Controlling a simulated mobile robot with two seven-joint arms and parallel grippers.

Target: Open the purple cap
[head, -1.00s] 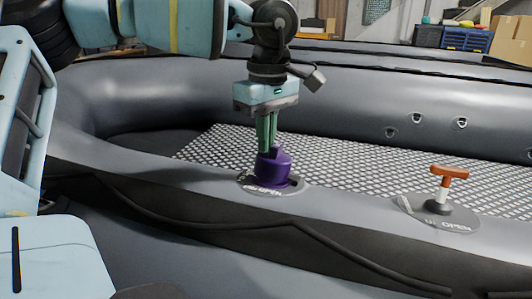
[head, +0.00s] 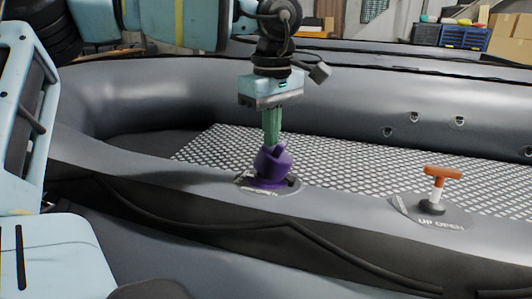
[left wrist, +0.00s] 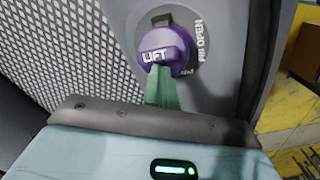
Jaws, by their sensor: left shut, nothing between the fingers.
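The purple cap (head: 273,164) sits on a round grey valve plate (head: 287,190) on top of the boat's near grey tube. The cap looks tilted, with a purple base showing under it. In the left wrist view the cap (left wrist: 165,44) bears the word LIFT. My left gripper (head: 271,143) points down at the cap. Its green fingers are shut together with nothing between them, and their tips are at the cap's edge. In the left wrist view the fingertips (left wrist: 160,70) meet the cap's lower edge. Contact cannot be told for sure. My right gripper is not in view.
An orange T-handle (head: 443,173) on a white stem stands on another valve plate to the right. The boat's patterned floor (head: 345,168) lies behind the tube. A black rope runs along the tube's side. Blue bins (head: 463,37) and cardboard boxes stand far back.

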